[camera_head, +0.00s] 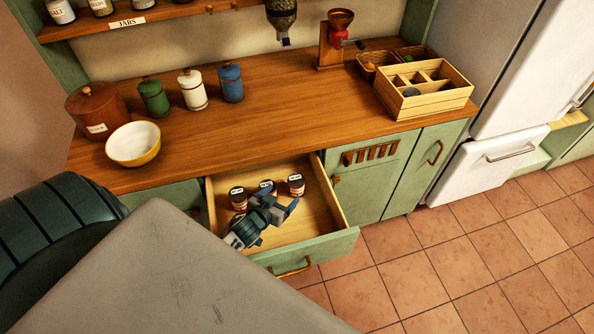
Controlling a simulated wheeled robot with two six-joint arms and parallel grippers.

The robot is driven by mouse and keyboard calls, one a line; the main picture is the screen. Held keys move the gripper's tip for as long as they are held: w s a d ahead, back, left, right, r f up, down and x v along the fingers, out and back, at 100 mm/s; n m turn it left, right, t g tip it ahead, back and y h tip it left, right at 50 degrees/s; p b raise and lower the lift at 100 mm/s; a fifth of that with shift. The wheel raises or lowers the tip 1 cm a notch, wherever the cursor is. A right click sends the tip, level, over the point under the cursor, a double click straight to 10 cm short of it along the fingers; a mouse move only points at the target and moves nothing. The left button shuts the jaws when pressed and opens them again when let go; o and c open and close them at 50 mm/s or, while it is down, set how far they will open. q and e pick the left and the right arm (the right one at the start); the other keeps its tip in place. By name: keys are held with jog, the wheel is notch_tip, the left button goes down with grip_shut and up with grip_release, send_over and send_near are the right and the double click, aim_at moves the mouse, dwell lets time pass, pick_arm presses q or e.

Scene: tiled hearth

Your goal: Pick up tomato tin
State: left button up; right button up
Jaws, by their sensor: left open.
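My left gripper (283,200) is open over the drawer, in front of the middle and right tins. It partly hides the middle tin. I cannot tell whether it touches any tin. My right gripper is out of view.
The wooden counter (285,125) above bears a yellow bowl (134,145), several lidded jars, a coffee grinder (336,40) and a divided wooden box (430,101). The drawer's right half is empty. Tiled floor (450,265) lies clear at the right.

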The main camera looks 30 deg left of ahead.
aim_at(296, 179)
pick_arm(q)
jog(key=x, duration=0.9)
jog(key=shift+a+r, duration=0.1)
jog(key=shift+r, duration=0.05)
jog(key=c, duration=1.1)
jog(key=shift+r, duration=0.1)
jog(key=shift+c, duration=0.7)
jog(key=shift+r, duration=0.1)
